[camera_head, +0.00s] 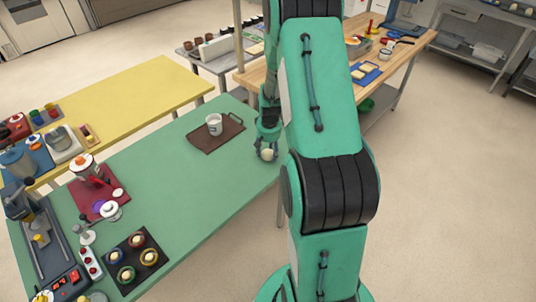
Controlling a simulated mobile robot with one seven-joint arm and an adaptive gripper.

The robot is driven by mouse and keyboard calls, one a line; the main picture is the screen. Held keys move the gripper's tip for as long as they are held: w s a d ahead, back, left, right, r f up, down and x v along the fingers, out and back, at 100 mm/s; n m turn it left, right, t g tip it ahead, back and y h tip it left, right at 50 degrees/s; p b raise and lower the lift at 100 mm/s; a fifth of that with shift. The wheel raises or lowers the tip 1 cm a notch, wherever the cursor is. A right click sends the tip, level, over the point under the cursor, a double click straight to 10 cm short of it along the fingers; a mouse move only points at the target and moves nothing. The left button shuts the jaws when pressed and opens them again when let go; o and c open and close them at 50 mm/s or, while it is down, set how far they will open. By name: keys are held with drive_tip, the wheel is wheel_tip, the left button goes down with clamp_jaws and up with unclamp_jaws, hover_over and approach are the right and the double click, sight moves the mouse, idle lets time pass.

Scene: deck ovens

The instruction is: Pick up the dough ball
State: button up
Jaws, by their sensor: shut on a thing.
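The dough ball (267,155) is a small pale round thing at the right edge of the green table (205,205). My gripper (267,149) points down over it and is shut on it, with a finger on either side. The ball looks to be at or just above the table top; I cannot tell whether it touches. My green and black arm stands right of it and hides part of the table's edge.
A brown tray (232,136) with a white cup (214,125) lies left of my gripper. A dark tray (151,257) with several coloured cups stands at the front left. A yellow table (150,92) adjoins behind. The green table's middle is clear.

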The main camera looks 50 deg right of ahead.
sight(268, 151)
drive_tip(key=shift+r, duration=0.15)
drive_tip(key=shift+r, duration=0.5)
drive_tip(key=shift+s+a+r+p, duration=0.15)
drive_tip(key=shift+r+p, duration=0.15)
drive_tip(key=shift+r, duration=0.35)
drive_tip(key=shift+s+a+r+p, duration=0.15)
drive_tip(key=shift+r+p, duration=0.15)
drive_tip(key=shift+r, duration=0.3)
drive_tip(key=s+a+r+p, duration=0.1)
drive_tip(key=s+a, duration=0.7)
drive_tip(key=s, duration=0.4)
drive_tip(key=shift+s+a+r+p, duration=0.15)
drive_tip(key=shift+s+a+p, duration=0.05)
drive_tip(key=shift+a+p, duration=0.2)
